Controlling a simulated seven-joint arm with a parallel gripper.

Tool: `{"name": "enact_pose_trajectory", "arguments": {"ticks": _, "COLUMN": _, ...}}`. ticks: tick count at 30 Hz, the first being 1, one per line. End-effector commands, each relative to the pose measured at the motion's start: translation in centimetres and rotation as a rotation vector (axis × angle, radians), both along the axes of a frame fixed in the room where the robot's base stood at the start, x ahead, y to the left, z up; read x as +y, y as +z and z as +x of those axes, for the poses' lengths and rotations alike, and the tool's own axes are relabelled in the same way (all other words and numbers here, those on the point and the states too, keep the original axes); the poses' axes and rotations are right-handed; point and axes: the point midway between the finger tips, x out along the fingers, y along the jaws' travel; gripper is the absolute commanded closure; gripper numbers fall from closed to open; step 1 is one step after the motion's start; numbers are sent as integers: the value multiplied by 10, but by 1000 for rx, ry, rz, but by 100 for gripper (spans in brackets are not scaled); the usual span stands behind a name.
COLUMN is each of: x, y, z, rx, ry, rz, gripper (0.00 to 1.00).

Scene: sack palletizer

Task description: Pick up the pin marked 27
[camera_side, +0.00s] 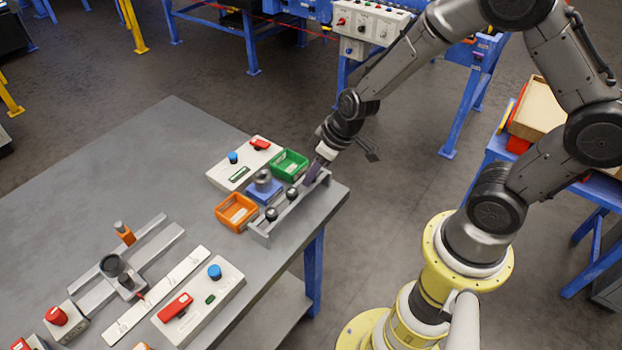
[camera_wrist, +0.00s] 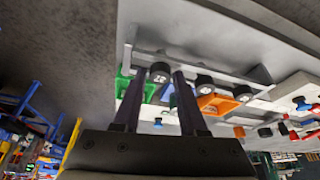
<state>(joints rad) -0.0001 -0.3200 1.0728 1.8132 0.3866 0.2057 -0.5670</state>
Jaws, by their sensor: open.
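A grey rack (camera_side: 263,236) stands near the right edge of the table and holds dark round-headed pins. Two pin heads show in the side view, one nearer the front (camera_side: 271,213) and one in the middle (camera_side: 292,193). In the wrist view three heads stand in a row: left (camera_wrist: 160,72), middle (camera_wrist: 203,84) and right (camera_wrist: 243,93). The left head bears a pale mark too small to read surely. My gripper (camera_side: 313,173) is open at the rack's far end. In the wrist view its fingertips (camera_wrist: 159,73) lie either side of the left head; contact is unclear.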

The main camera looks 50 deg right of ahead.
Motion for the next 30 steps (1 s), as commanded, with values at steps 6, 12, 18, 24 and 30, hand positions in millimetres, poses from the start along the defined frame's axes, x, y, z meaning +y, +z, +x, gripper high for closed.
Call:
{"name": "enact_pose_trajectory", "arguments": {"ticks": 6, "x": 0, "y": -2, "z": 1, "rx": -1, "ry": 0, "rz": 0, "gripper": 58}}
{"name": "enact_pose_trajectory", "arguments": {"ticks": 12, "x": 0, "y": -1, "z": 1, "rx": -1, "ry": 0, "rz": 0, "gripper": 87}}
{"name": "enact_pose_trajectory", "arguments": {"ticks": 18, "x": 0, "y": -1, "z": 1, "rx": -1, "ry": 0, "rz": 0, "gripper": 100}}
{"name": "enact_pose_trajectory", "arguments": {"ticks": 24, "x": 0, "y": -1, "z": 1, "rx": -2, "ry": 0, "rz": 0, "gripper": 100}}
{"name": "enact_pose_trajectory", "arguments": {"ticks": 30, "x": 0, "y": 4, "z": 1, "rx": -3, "ry": 1, "rz": 0, "gripper": 100}}
